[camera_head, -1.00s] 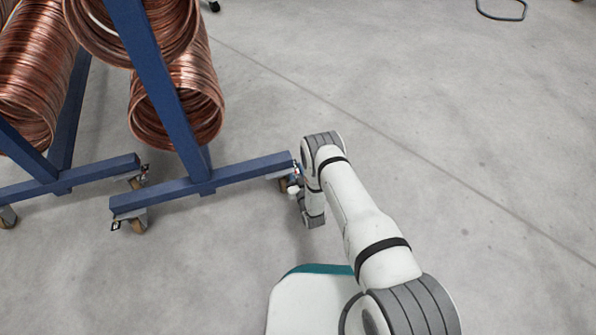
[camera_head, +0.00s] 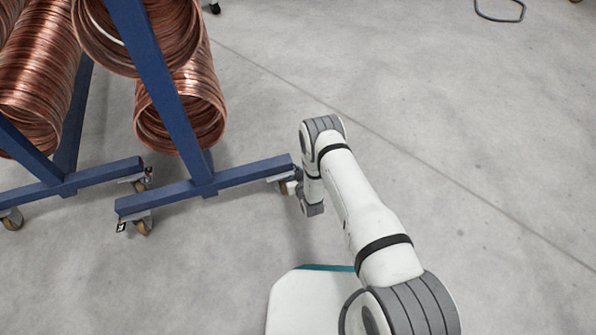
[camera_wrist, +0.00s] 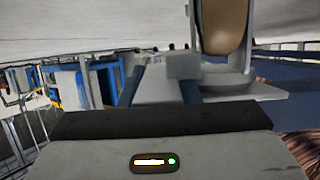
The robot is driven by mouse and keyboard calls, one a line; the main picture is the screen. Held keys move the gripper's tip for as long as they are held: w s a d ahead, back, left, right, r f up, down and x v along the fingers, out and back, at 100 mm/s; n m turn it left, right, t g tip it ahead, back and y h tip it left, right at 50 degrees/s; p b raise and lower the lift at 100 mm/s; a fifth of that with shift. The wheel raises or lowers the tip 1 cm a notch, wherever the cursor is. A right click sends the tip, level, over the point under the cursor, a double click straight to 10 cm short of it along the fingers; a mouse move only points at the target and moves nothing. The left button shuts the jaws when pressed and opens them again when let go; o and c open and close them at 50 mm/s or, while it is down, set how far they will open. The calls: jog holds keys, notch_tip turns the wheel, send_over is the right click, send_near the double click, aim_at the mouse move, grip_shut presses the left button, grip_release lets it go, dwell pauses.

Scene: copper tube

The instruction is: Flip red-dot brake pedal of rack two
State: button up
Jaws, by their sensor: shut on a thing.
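In the wrist view, my gripper (camera_wrist: 162,82) reaches in beside a caster with a tan wheel (camera_wrist: 222,25). In the head view, my gripper (camera_head: 296,187) is mostly hidden by my wrist, at the right end of the near blue rack's foot bar (camera_head: 245,174). The caster there (camera_head: 283,187) is partly visible.
Copper coils (camera_head: 185,110) hang on the near rack. Its left caster (camera_head: 142,225) carries a black-and-white tag (camera_head: 121,228). Another blue rack (camera_head: 75,181) stands to the left, with a small red mark near its right caster (camera_head: 140,185).

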jog(key=shift+g, duration=0.6)
jog(key=shift+f+h, duration=0.15)
jog(key=shift+h, duration=0.15)
jog(key=o, duration=1)
jog(key=shift+p+v, duration=2.05)
jog(key=shift+v, duration=1.85)
jog(key=shift+w, duration=0.1)
